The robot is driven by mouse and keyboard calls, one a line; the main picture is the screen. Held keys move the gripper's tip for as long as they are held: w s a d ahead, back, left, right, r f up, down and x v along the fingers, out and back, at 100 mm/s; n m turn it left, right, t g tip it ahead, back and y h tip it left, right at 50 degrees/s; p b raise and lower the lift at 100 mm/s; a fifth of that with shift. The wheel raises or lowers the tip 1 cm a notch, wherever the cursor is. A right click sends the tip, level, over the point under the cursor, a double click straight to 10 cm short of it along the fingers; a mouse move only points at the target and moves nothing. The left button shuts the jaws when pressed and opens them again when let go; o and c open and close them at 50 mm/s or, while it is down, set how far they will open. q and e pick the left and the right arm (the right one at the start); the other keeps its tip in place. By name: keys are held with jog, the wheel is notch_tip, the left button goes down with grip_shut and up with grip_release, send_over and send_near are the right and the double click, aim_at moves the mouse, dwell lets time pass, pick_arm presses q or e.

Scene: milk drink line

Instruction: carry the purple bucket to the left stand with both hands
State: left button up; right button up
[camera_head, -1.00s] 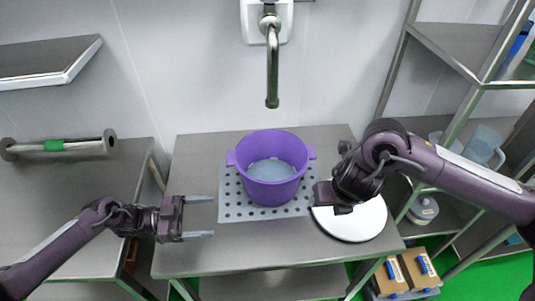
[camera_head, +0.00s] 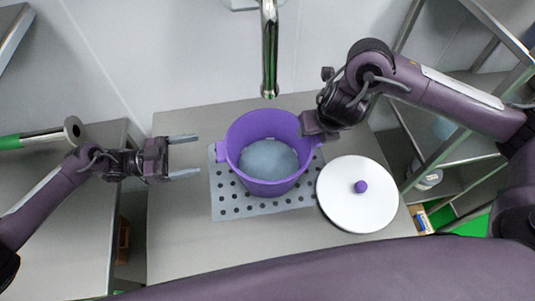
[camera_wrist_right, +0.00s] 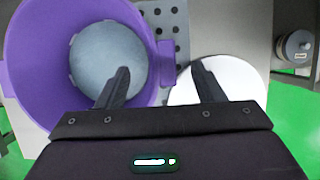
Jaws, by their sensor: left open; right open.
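The purple bucket (camera_head: 238,165) stands upright on a perforated grey mat (camera_head: 228,207) on the middle table, with a pale grey-blue surface inside. My left gripper (camera_head: 197,155) is open, just left of the bucket's left handle (camera_head: 221,152), jaws pointing at it and apart from it. My right gripper (camera_head: 318,130) is open at the bucket's right side; its fingertips are hard to see in the head view. In the right wrist view the right handle (camera_wrist_right: 167,62) lies between the open fingers (camera_wrist_right: 160,70); contact cannot be told. The left stand (camera_head: 60,235) is the steel table at left.
A white lid (camera_head: 345,210) with a purple knob lies right of the bucket. A tap (camera_head: 270,50) hangs above and behind it. A roller with a green band (camera_head: 10,142) lies at the back of the left table. Shelving (camera_head: 480,150) stands at right.

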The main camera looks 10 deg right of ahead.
aim_at(218, 151)
jog(key=shift+s+r, duration=0.1)
jog(key=shift+s, duration=0.25)
jog(key=shift+f, duration=0.2)
jog(key=shift+w+a+f, duration=0.1)
jog(key=shift+w+f, duration=0.15)
jog(key=x, duration=0.6)
jog(key=shift+w, duration=0.1)
pick_arm(q)
jog(key=d, duration=0.8)
jog(key=shift+s, duration=0.3)
pick_arm(e)
jog(key=shift+w+f, duration=0.25)
jog(key=shift+f, duration=0.2)
pick_arm(q)
jog(key=shift+a, duration=0.1)
